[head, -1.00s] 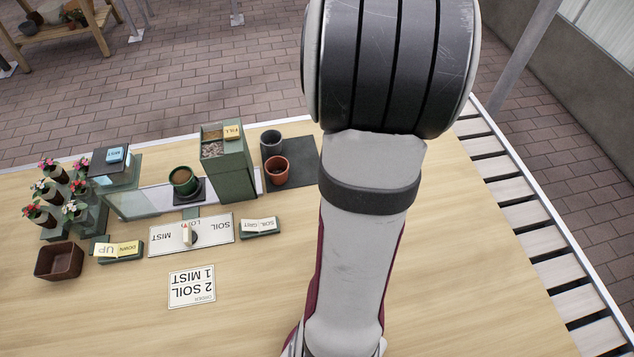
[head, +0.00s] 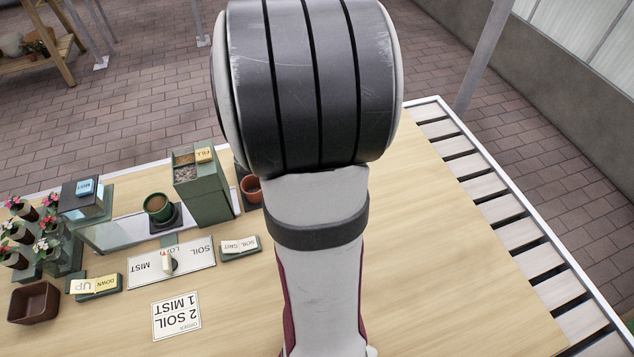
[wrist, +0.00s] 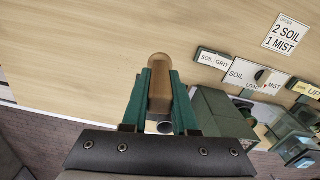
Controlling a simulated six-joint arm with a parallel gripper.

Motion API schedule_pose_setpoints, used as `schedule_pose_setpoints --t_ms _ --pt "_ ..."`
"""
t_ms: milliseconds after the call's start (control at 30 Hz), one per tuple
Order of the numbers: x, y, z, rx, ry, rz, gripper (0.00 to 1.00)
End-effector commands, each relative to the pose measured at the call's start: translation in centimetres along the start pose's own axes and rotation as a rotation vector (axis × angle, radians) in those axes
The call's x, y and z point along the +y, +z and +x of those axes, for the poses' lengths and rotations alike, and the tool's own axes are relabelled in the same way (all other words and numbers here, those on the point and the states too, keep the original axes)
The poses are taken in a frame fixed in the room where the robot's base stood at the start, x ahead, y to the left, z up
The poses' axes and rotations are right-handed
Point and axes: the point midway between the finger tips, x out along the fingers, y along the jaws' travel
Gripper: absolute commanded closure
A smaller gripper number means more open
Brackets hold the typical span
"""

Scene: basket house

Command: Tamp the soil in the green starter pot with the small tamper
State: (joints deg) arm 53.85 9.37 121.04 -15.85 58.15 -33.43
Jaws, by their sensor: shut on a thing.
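The green starter pot (head: 158,206) stands upright on a dark square pad in the head view, with brown soil inside. My gripper (wrist: 159,90) shows in the wrist view, its two green fingers shut on the wooden handle of the small tamper (wrist: 159,80). The tamper's lower end is hard to make out between the fingers. In the head view my arm hides the gripper and tamper. The gripper is held above the bench, apart from the pot.
A green dispenser (head: 203,185) with a FILL button stands right of the pot, the mist unit (head: 84,199) to its left. A terracotta pot (head: 251,189) is partly behind my arm. Flower pots and a brown tray (head: 34,302) are at left. The right of the bench (head: 440,260) is clear.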

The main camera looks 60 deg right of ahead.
Motion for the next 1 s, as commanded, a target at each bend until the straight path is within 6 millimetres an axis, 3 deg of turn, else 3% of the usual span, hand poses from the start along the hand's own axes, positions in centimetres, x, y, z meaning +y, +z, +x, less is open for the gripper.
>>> schedule_pose_setpoints --t_ms 100,200,300,500,667,767,1000 --pt "-5.3 -2.4 -2.2 0.003 0.004 -0.131 1.0" --pt "-10.3 -3.4 -4.1 0.003 0.005 -0.238 1.0" --pt "-14.8 -3.5 -5.9 0.003 0.006 -0.327 1.0" --pt "-21.7 -2.6 -8.5 0.004 0.005 -0.457 1.0" --pt "-26.0 -2.1 -9.8 0.005 0.003 -0.527 1.0" --pt "-28.3 -2.9 -10.0 0.003 0.002 -0.547 1.0" --pt "-30.0 -8.5 -7.4 0.002 0.0 -0.496 1.0"
